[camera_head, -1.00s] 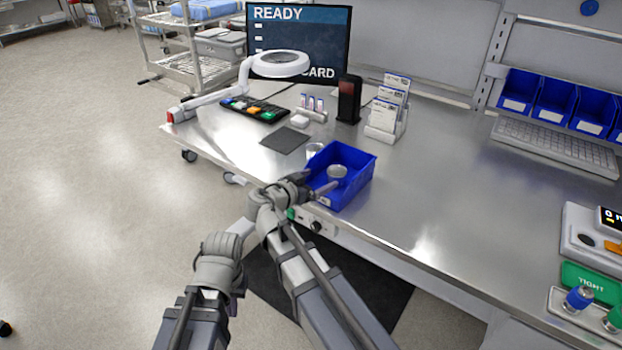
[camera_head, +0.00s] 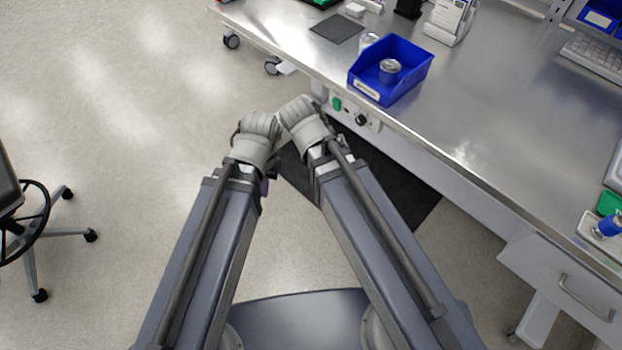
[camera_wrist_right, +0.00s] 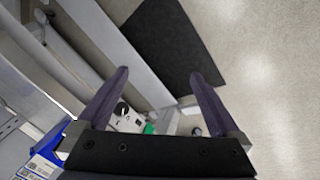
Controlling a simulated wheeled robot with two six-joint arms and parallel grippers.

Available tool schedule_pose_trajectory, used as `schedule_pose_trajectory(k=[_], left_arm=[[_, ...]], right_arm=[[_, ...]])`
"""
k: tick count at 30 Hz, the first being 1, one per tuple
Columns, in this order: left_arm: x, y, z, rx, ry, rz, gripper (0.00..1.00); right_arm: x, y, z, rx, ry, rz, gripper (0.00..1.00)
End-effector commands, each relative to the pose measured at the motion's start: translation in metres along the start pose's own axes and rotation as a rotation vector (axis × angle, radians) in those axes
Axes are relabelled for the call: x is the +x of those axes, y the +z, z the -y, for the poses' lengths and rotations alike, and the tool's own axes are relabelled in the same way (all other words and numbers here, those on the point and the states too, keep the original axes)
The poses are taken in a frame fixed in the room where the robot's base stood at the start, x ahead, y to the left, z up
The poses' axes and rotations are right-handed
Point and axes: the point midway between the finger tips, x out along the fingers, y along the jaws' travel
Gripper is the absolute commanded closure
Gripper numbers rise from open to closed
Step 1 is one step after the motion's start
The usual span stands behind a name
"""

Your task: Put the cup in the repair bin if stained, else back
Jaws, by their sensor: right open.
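A small round cup (camera_head: 390,69) with a grey metallic-looking top stands upright inside the blue bin (camera_head: 414,82) near the bench's front edge. I cannot make out any stain on it. A second clear cup (camera_head: 369,41) stands on the bench just behind the bin, partly hidden by it. My right gripper (camera_wrist_right: 160,88) is open and empty, pointing down past the bench front. A corner of a blue bin (camera_wrist_right: 47,140) shows at lower left in the right wrist view. My left gripper (camera_head: 268,176) is mostly hidden behind its wrist, off the bench, so its jaws cannot be judged.
A dark mat (camera_head: 337,28) lies flat behind the bin, and a card holder (camera_head: 447,22) stands farther back. The steel bench (camera_head: 480,110) is clear right of the bin. A green switch and knob panel (camera_head: 355,117) is on the bench front. An office chair (camera_head: 35,215) is at left.

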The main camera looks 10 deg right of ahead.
Motion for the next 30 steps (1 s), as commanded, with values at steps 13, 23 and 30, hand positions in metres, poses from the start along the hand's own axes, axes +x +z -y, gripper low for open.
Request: schedule_pose_trajectory(k=[13, 23, 30], left_arm=[[0.0, 0.0, 0.0, 0.0, 0.0, 0.0, 1.0], [0.0, 0.0, 0.0, 0.0, 0.0, 0.0, 1.0], [0.0, 0.0, 0.0, 0.0, 0.0, 0.0, 1.0]], right_arm=[[-0.019, 0.076, 0.055, -0.44, -0.302, 0.182, 0.0], [-0.019, 0.076, 0.055, -0.436, -0.3, 0.18, 0.0], [-0.019, 0.075, 0.055, -0.435, -0.299, 0.18, 0.0]])
